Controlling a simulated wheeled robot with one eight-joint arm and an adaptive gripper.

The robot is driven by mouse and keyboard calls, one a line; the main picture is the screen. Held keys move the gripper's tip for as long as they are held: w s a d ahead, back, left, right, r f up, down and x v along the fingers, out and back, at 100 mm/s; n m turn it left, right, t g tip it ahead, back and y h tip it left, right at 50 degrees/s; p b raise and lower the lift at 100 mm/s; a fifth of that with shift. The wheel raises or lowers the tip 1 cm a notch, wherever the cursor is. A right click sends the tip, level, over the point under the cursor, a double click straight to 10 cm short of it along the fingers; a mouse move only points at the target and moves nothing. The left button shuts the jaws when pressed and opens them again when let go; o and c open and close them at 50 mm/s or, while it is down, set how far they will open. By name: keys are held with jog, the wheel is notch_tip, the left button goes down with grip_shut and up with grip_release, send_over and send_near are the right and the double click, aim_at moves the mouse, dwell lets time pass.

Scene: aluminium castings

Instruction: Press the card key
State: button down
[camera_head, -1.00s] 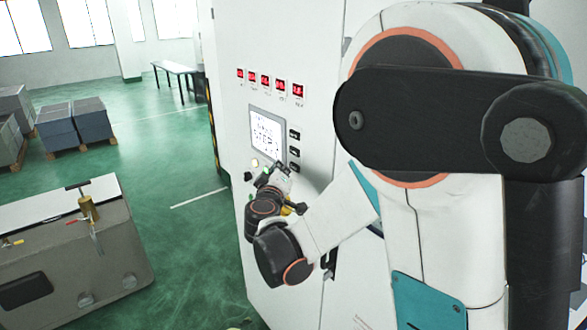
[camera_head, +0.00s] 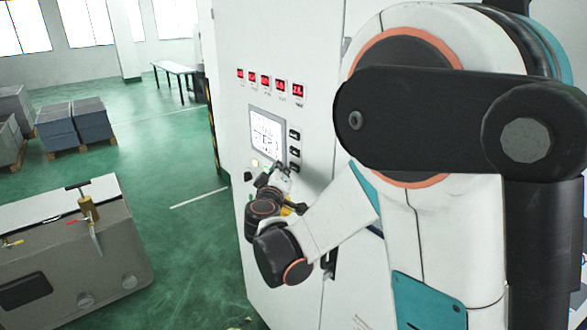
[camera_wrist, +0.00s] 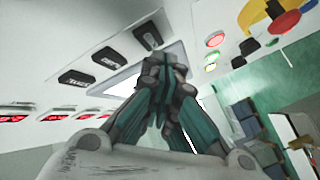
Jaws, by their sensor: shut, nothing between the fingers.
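Three black keys stand in a column to the right of the lit screen (camera_head: 267,134) on the white cabinet: upper (camera_head: 295,134), middle (camera_head: 294,152) and lower (camera_head: 293,168). Their labels are too small to read, so I cannot tell which is the card key. In the wrist view, two keys (camera_wrist: 75,78) (camera_wrist: 110,57) are clear. The third (camera_wrist: 147,36) is partly behind my fingertips. My gripper (camera_wrist: 163,64) is shut and empty, with its tips close to that third key; I cannot tell whether they touch. In the head view my gripper (camera_head: 276,170) is at the panel just below the screen.
Red digital readouts (camera_head: 266,84) run in a row above the screen. The wrist view shows a red button (camera_wrist: 285,22) and smaller coloured buttons (camera_wrist: 215,39) to the right. A grey machine casing (camera_head: 120,245) stands lower left, with open green floor between it and the cabinet.

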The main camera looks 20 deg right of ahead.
jog(key=shift+d, duration=0.15)
jog(key=shift+w+d, duration=0.1)
jog(key=shift+d, duration=0.2)
jog(key=shift+w+d+b, duration=0.1)
jog(key=shift+d+b, duration=0.2)
jog(key=shift+d, duration=0.05)
dwell(0.7)
jog(key=shift+a, duration=0.2)
jog(key=shift+s+a, duration=0.25)
jog(key=shift+a, duration=0.3)
jog(key=a, duration=0.1)
jog(key=s+a, duration=0.1)
jog(key=a, duration=0.1)
jog(key=a+b, duration=0.1)
jog(key=shift+s+a, duration=0.25)
jog(key=shift+a, duration=0.15)
dwell(0.9)
